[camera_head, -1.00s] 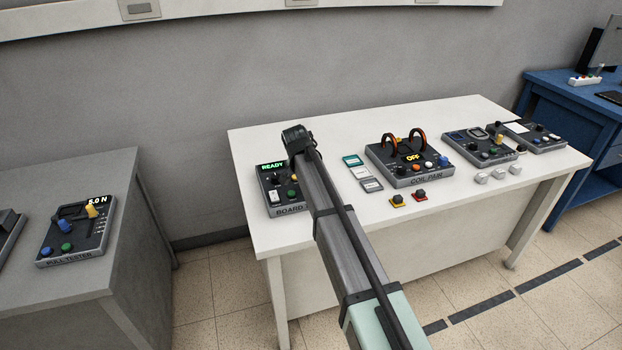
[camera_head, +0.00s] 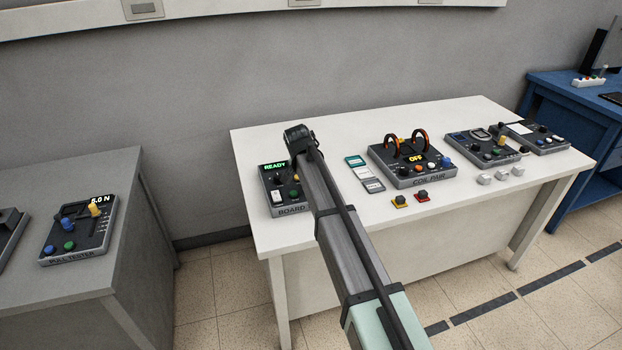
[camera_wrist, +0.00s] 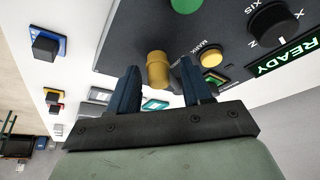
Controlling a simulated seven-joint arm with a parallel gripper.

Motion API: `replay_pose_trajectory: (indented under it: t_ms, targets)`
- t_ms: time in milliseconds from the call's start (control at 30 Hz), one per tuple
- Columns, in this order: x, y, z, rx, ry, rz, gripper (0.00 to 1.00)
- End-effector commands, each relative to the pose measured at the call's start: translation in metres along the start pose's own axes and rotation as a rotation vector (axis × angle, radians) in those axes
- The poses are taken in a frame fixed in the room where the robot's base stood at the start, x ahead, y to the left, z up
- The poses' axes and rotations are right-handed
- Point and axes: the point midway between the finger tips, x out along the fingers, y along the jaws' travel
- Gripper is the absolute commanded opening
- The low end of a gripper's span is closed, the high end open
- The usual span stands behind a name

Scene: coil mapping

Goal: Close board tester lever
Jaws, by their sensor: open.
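The board tester (camera_head: 270,180) is a dark box at the left end of the white table, with a lit READY display, partly hidden by my arm in the head view. In the wrist view its dark panel (camera_wrist: 225,22) fills the upper right, with a green button, a yellow button and a black knob. A yellow cylindrical handle (camera_wrist: 157,72), seemingly the tester's lever, shows between the two blue fingers of my gripper (camera_wrist: 160,66). The fingers are apart, one on each side of the handle, with visible gaps. In the head view the fingertips are hidden.
The coil pair unit (camera_head: 412,165) stands to the right, with flat cards (camera_head: 365,175) between it and the tester. Yellow and red blocks (camera_head: 411,199) lie in front of it. More instruments stand farther right. A pull tester (camera_head: 80,232) sits on the grey table at left.

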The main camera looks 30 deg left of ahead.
Motion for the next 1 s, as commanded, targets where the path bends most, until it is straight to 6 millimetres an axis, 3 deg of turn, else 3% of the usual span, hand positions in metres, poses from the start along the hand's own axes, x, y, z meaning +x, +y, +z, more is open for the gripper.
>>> replay_pose_trajectory:
  t_ms: [167,700,1000]
  targets:
    - [-0.019,0.0,0.001,-0.001,0.001,-0.001,0.49]
    - [-0.116,0.0,0.0,0.0,0.001,-0.001,0.49]
    - [-0.136,0.0,0.0,0.0,0.0,0.0,0.49]
